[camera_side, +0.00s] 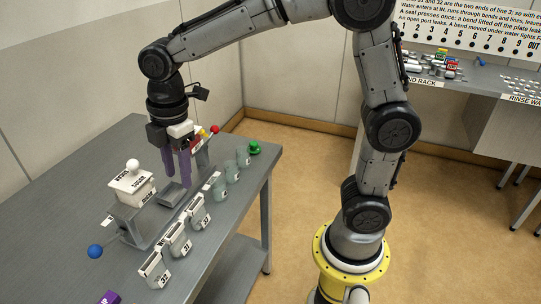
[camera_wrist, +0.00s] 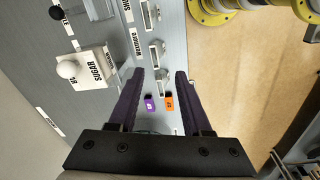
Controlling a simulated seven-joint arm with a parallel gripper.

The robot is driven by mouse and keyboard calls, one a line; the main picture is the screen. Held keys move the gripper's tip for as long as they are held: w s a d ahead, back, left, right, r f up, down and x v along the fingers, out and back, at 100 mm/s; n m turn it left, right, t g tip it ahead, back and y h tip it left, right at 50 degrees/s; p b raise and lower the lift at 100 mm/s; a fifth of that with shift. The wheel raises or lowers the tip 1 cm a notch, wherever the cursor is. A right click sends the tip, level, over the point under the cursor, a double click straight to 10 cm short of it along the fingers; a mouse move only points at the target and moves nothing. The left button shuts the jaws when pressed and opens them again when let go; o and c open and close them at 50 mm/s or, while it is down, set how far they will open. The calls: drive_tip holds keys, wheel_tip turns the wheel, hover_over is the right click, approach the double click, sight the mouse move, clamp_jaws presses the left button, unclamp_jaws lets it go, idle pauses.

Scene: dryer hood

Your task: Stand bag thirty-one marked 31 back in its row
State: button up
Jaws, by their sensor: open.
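In the side view three white tagged bags stand in a row along the bench: a near one (camera_side: 153,268), a middle one (camera_side: 178,238) and a far one (camera_side: 200,210).
A white block lettered SUGAR (camera_side: 132,187) with a round knob stands left of my gripper; it also shows in the wrist view (camera_wrist: 85,70). A blue ball (camera_side: 95,251) sticks out at the left. Pale cups (camera_side: 232,171) continue the row. Purple (camera_wrist: 150,103) and orange (camera_wrist: 169,103) tags lie below.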

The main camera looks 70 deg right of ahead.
drive_tip(key=s+d+r+m+t, duration=0.1)
drive_tip(key=s+d+m+t, duration=0.1)
drive_tip(key=s+d+m, duration=0.2)
drive_tip(key=s+d+r+m+t, duration=0.1)
drive_tip(key=s+d+m, duration=0.3)
drive_tip(key=s+m, duration=0.7)
drive_tip(key=shift+s+d+r+t, duration=0.35)
drive_tip(key=shift+s+t, duration=0.45)
drive_tip(key=shift+s, duration=1.25)
